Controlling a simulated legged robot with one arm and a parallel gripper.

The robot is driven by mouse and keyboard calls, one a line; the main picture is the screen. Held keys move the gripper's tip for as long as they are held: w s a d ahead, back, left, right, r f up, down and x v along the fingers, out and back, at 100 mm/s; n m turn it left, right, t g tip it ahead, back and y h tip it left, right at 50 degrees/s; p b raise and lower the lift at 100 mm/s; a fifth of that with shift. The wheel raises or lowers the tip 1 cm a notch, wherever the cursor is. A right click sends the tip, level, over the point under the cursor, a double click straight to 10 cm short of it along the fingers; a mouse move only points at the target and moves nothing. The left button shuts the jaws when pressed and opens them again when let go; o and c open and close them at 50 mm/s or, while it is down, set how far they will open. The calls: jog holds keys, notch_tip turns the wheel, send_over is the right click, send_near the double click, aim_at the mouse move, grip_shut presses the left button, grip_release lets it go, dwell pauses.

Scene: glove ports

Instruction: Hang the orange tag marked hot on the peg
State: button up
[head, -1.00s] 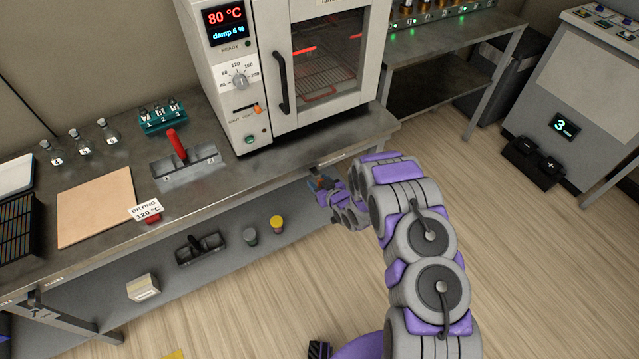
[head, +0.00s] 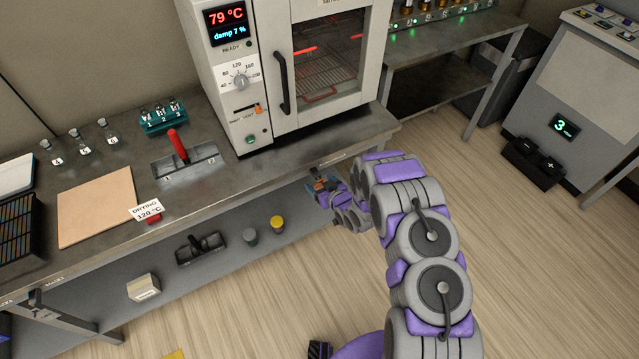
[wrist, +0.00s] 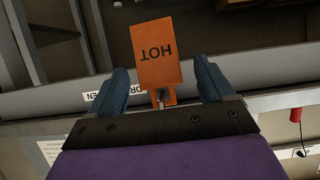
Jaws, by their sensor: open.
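The orange tag (wrist: 158,52) marked HOT shows upside down in the wrist view, between and beyond my gripper's fingertips. My gripper (wrist: 163,82) is open, with a gap on each side of the tag. Two short orange legs at the tag's slotted end straddle a small grey piece that looks like the peg (wrist: 164,98). I cannot tell how far the peg sits in the slot. In the head view my gripper (head: 320,181) is at the bench's front edge below the oven, with a little orange showing; the peg is not discernible there.
The white oven (head: 240,80) stands on the bench (head: 225,185) above my gripper. A yellow-topped knob (head: 277,223) is below the bench edge.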

jog(key=p+v, duration=0.3)
jog(key=v, duration=1.3)
jog(key=shift+d, duration=0.15)
jog(key=w+d+r+m+g+h, duration=0.1)
jog(key=d+r+m+g+h, duration=0.15)
jog(key=d+r+h, duration=0.75)
jog(key=s+d+r+g+y, duration=0.1)
jog(key=s+d+r+g, duration=0.25)
jog(key=d+r, duration=0.35)
jog(key=s+a+r+m+g, duration=0.1)
jog(key=s+a+r+g, duration=0.1)
jog(key=s+r, duration=0.4)
jog(key=s+a+r+m+g+y, duration=0.1)
jog(key=s+r, duration=0.5)
jog(key=s, duration=1.1)
jog(key=s+a+r+m+g, duration=0.2)
jog(key=s+r, duration=0.4)
jog(key=s, duration=0.6)
jog(key=shift+a+g+y, duration=0.3)
jog(key=shift+a+g, duration=0.3)
jog(key=shift+g, duration=0.4)
jog(key=shift+r, duration=0.15)
